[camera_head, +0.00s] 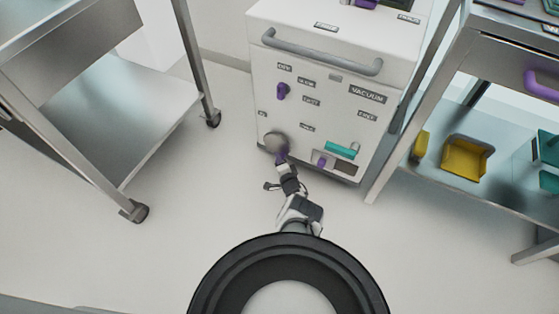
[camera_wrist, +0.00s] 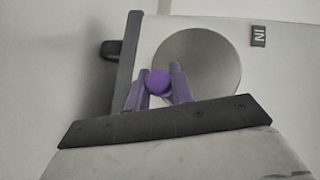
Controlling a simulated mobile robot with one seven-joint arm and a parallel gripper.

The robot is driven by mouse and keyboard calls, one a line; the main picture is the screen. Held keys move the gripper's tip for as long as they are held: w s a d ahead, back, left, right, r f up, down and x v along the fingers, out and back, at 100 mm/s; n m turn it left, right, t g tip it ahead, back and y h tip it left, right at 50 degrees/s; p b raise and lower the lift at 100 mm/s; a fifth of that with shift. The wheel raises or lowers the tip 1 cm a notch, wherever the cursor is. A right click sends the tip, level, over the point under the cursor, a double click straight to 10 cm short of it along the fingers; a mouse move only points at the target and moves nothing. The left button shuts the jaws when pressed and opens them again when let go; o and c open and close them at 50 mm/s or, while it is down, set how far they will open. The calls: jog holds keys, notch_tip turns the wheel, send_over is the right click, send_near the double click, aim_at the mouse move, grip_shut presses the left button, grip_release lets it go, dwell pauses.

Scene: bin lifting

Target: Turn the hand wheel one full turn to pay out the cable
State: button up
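The hand wheel is a round grey disc (camera_head: 276,141) low on the left of the white cabinet's front. In the wrist view its face (camera_wrist: 210,62) fills the upper middle. A purple crank knob (camera_wrist: 158,82) stands out from the wheel near its lower left edge. My gripper (camera_head: 283,163) reaches up to the wheel's lower edge. In the wrist view my gripper's two fingers (camera_wrist: 161,88) stand on either side of the knob, appearing to touch it. The cable is not clearly visible.
The white cabinet (camera_head: 325,75) has a long grey handle bar (camera_head: 320,55), a purple knob (camera_head: 282,91), a teal bar (camera_head: 342,150) and another small purple knob (camera_head: 321,162). Metal carts stand to the left (camera_head: 130,110) and right (camera_head: 510,190). A yellow bin (camera_head: 466,157) sits on the right cart's shelf.

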grip_shut()
jog(key=shift+r+p, duration=0.1)
jog(key=shift+p, duration=0.25)
